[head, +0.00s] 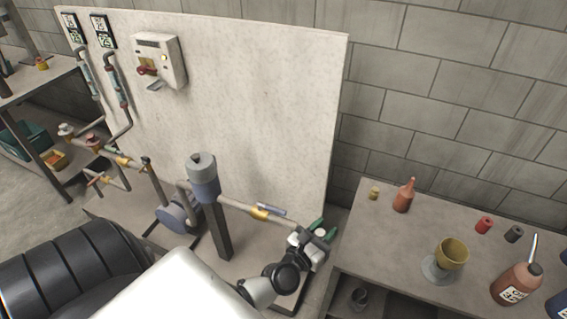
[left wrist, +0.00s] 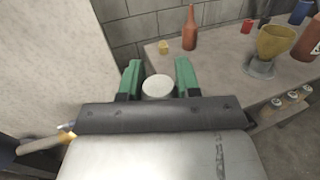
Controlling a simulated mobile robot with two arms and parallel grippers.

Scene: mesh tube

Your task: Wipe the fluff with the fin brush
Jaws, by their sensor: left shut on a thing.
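My left gripper (head: 322,229) is at the right end of the pipe rig, by the lower right corner of the pale panel. In the left wrist view its two green fingers (left wrist: 158,78) are closed on a pale round-ended thing (left wrist: 157,88). Only its round end shows, so I cannot tell whether it is the fin brush. I cannot make out a brush head or any fluff in either view. My right gripper is in neither view.
A pale panel (head: 240,110) stands behind pipes and a grey-blue cylinder on a post (head: 203,180). A yellow-banded pipe (head: 240,208) runs towards my gripper. At right, a bench (head: 390,245) holds a brown bottle (head: 404,196), a yellow cup (head: 452,252) and other items.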

